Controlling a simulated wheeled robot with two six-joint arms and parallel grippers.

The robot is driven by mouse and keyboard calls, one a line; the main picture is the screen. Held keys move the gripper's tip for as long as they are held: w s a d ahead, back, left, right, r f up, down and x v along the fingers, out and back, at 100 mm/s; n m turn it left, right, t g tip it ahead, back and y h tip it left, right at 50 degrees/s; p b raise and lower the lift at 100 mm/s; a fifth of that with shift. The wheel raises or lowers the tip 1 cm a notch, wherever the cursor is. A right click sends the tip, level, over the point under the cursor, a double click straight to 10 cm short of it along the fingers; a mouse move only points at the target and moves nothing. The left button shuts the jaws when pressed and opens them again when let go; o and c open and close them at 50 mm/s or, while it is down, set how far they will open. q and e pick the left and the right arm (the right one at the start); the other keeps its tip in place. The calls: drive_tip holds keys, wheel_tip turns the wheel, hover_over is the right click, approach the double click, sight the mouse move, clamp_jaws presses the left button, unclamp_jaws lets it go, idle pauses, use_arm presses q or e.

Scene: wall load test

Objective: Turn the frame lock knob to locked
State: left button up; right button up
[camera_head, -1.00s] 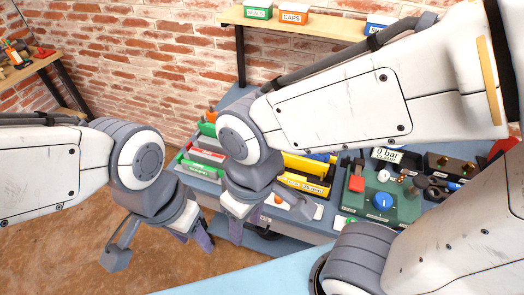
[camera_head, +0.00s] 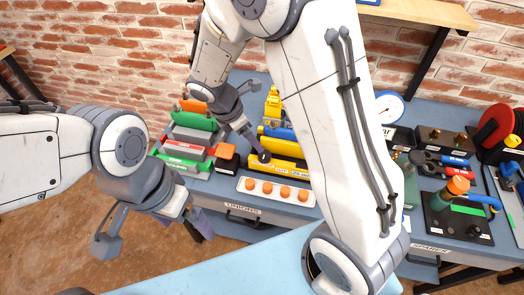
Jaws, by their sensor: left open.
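I cannot make out the frame lock knob for certain. The green fixture that carried a blue knob is mostly behind my right arm; only a green edge (camera_head: 410,188) shows. My left gripper (camera_head: 198,228) is open and empty, pointing down in front of the bench at the left.
A white tray with orange caps (camera_head: 276,191) lies at the bench front. Red and green bins (camera_head: 184,150) stand left of it.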

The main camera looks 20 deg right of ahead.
sight(265, 154)
drive_tip(key=x, duration=1)
drive_tip(key=shift+f, duration=0.1)
drive_tip(key=shift+c, duration=0.3)
clamp_jaws()
